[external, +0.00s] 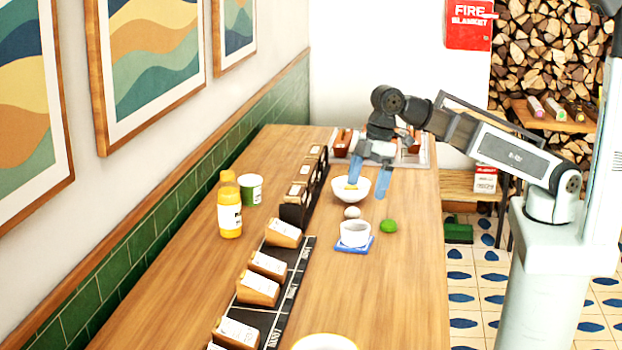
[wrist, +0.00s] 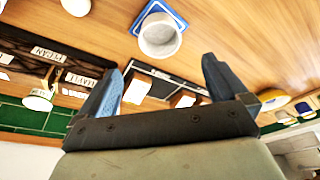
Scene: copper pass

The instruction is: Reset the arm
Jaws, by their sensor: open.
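My gripper (external: 369,178) has two blue fingers spread apart with nothing between them; it also shows open in the wrist view (wrist: 161,80). In the external view it is over the far part of the wooden counter (external: 385,290), its fingers overlapping a white bowl (external: 339,193). A bit of yellow shows in the bowl, partly hidden by a finger. My arm reaches in from the right and is bent downward at the wrist. The wrist view is tilted, with the counter at the top.
A white cup (external: 355,236) stands on a blue coaster (external: 345,249), near a pale egg-like object (external: 352,212) and a green lime (external: 389,226). A black rack with wooden blocks (external: 258,288) runs along the middle. A yellow bottle (external: 229,210) stands left. The right front counter is clear.

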